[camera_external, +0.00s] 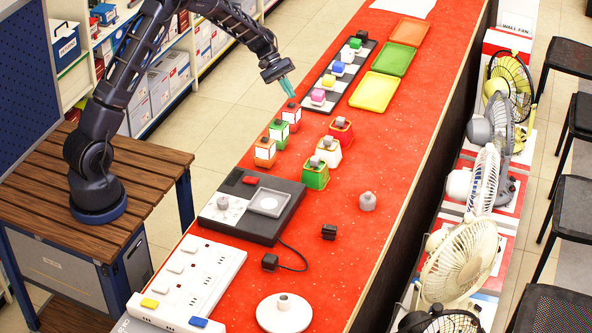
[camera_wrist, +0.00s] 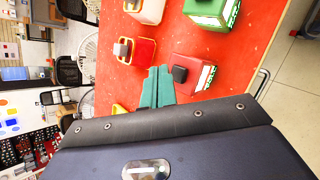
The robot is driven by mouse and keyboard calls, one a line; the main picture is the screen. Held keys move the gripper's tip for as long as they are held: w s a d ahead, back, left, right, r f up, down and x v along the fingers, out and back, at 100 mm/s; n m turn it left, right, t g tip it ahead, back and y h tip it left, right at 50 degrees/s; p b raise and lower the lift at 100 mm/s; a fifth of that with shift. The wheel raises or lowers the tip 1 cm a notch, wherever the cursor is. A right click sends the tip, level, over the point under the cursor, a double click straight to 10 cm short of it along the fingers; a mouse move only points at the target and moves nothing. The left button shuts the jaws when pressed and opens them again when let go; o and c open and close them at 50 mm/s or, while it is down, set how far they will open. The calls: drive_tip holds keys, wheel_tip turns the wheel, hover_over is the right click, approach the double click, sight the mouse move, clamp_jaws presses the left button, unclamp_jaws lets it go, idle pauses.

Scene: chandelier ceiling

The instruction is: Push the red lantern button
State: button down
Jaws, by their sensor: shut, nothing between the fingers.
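In the external view, a red lantern (camera_external: 292,119) with a dark grey button on top stands at the far end of the left lantern row. A second red lantern (camera_external: 341,132), with a grey button, stands to its right. My gripper (camera_external: 291,95) has teal fingers, shut and empty, pointing down just above the left red lantern. In the wrist view, the fingertips (camera_wrist: 158,69) lie between the left red lantern (camera_wrist: 199,76), with its dark button (camera_wrist: 180,74), and the other red lantern (camera_wrist: 135,51). I cannot see contact with either.
A black strip with colored blocks (camera_external: 318,97) and several trays (camera_external: 374,92) lie beyond. A black control box (camera_external: 252,208) and white power strip (camera_external: 187,283) are nearer.

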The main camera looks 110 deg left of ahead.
sight(289, 103)
drive_tip(key=shift+r, duration=2.55)
